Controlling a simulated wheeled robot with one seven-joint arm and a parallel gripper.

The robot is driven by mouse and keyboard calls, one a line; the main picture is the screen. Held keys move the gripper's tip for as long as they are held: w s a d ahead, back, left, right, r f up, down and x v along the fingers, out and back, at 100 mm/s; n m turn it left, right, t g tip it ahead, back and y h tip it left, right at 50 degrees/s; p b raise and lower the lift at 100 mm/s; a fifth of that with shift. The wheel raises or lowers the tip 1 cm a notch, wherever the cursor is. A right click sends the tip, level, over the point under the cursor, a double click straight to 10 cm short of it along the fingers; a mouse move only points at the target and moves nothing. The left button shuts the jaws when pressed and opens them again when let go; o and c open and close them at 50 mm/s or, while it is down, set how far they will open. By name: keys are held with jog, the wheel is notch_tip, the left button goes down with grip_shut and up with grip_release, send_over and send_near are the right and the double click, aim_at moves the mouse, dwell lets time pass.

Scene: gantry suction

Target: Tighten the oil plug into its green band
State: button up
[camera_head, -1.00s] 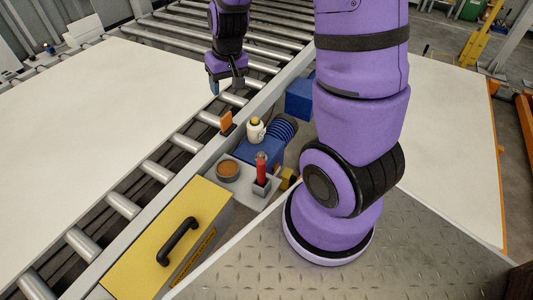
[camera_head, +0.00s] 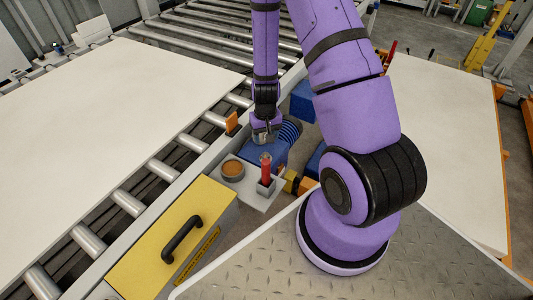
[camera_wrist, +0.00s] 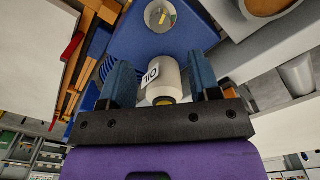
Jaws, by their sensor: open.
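A white cylinder with a yellow top (camera_wrist: 166,76) and a dark-lettered label stands on the blue housing (camera_wrist: 150,45) in the wrist view; I take it for the oil plug. My gripper (camera_wrist: 160,62) is open, with one blue finger on each side of it and gaps visible. A round dial (camera_wrist: 160,15) with a small yellow mark sits on the housing beyond it; I cannot make out a green band. In the head view my gripper (camera_head: 266,136) points down over the blue housing (camera_head: 270,153) and hides the white cylinder.
A yellow box (camera_head: 165,245) with a black handle is in front. An orange tab (camera_head: 231,122) stands by the roller conveyor (camera_head: 165,171).

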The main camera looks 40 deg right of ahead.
aim_at(265, 154)
notch_tip(265, 154, down, 9)
jog(key=shift+f, duration=0.1)
dwell(0.4)
jog(key=c, duration=0.9)
